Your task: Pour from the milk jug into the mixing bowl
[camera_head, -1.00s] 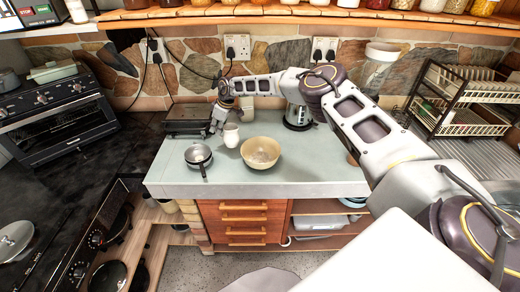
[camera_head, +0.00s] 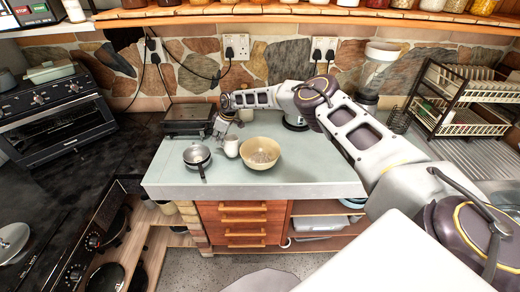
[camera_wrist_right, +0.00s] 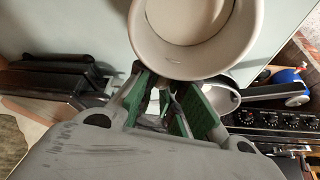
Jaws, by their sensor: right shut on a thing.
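The white milk jug (camera_head: 231,147) is upright over the counter, just left of the mixing bowl; I cannot tell if its base touches. The cream mixing bowl (camera_head: 246,157) stands on the counter with a pale, speckled inside. My right gripper (camera_head: 219,131) is at the jug's back left, shut on the jug. In the right wrist view, the jug's wide rim (camera_wrist_right: 190,72) fills the top, close beyond the green-padded fingers (camera_wrist_right: 172,102). The exact grip point is partly hidden under the jug. My left gripper is out of view.
A cream container (camera_head: 245,114) stands near the wall. The counter's front (camera_head: 300,188) is clear.

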